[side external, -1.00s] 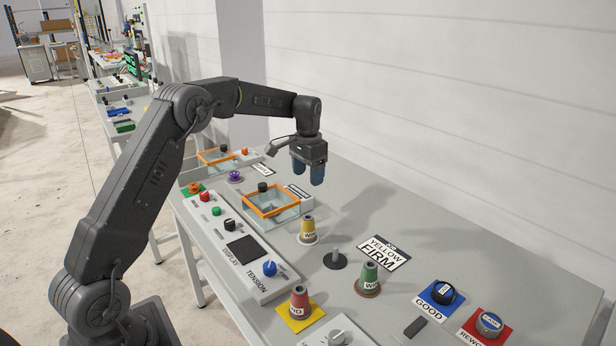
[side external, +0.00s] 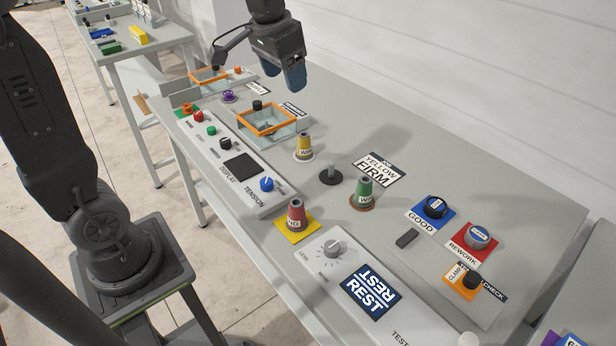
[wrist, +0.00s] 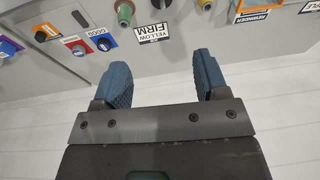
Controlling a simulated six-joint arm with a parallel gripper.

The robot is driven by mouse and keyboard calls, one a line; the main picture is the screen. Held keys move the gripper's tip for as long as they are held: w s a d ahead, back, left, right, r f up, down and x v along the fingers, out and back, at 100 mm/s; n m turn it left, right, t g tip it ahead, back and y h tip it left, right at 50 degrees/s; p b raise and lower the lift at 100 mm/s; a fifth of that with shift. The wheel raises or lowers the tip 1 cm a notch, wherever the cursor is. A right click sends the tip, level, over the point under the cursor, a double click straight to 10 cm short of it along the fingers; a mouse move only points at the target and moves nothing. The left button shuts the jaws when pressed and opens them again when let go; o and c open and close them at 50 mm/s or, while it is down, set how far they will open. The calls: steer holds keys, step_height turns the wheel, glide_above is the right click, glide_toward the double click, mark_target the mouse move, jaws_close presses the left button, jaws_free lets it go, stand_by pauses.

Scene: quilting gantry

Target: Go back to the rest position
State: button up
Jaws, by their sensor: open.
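My gripper (side external: 290,78) hangs in the air above the back of the grey table (side external: 330,120), up and right of the orange-rimmed clear box. Its blue fingers are apart with nothing between them, as the wrist view (wrist: 160,80) shows. It touches nothing on the table.
An orange-rimmed clear box (side external: 242,127) stands below my gripper. Yellow (side external: 304,148), green (side external: 363,193) and red (side external: 296,216) cones stand across the table. Blue GOOD (side external: 418,212) and red REWORK (side external: 461,251) pads lie right.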

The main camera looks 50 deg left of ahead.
steer(key=s+d+f+t, duration=0.1)
steer(key=s+d, duration=0.2)
steer(key=s, duration=0.5)
steer(key=s+d+f+t, duration=0.1)
steer(key=s+d+f, duration=0.1)
steer(key=s, duration=0.7)
steer(key=shift+s+d+t+h, duration=0.25)
steer(key=shift+d+t+h, duration=0.05)
steer(key=shift+d, duration=0.55)
